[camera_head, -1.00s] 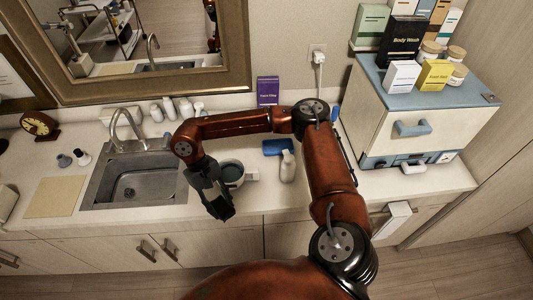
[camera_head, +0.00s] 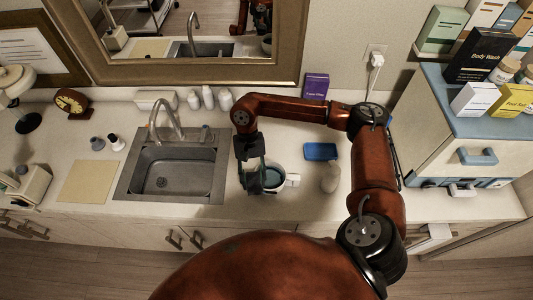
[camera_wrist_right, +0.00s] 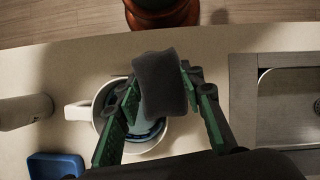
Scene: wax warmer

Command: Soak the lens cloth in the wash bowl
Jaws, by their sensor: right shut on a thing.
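The wash bowl (camera_head: 283,187), white with a side handle and bluish liquid inside, stands on the counter right of the sink; it also shows in the right wrist view (camera_wrist_right: 97,121). My right gripper (camera_head: 257,183) points down at the bowl's left side. In the right wrist view its green fingers (camera_wrist_right: 163,90) are shut on a dark grey, soft-looking piece, the lens cloth (camera_wrist_right: 160,72). The cloth overlaps the bowl and partly hides its inside. I cannot tell whether it touches the liquid. My left gripper is not in view.
A white bottle (camera_head: 330,178) and a blue tray (camera_head: 320,151) stand right of the bowl. The sink (camera_head: 172,172) with its tap lies left. A cabinet (camera_head: 445,135) bears boxes at the right. A tan mat (camera_head: 88,181) lies far left.

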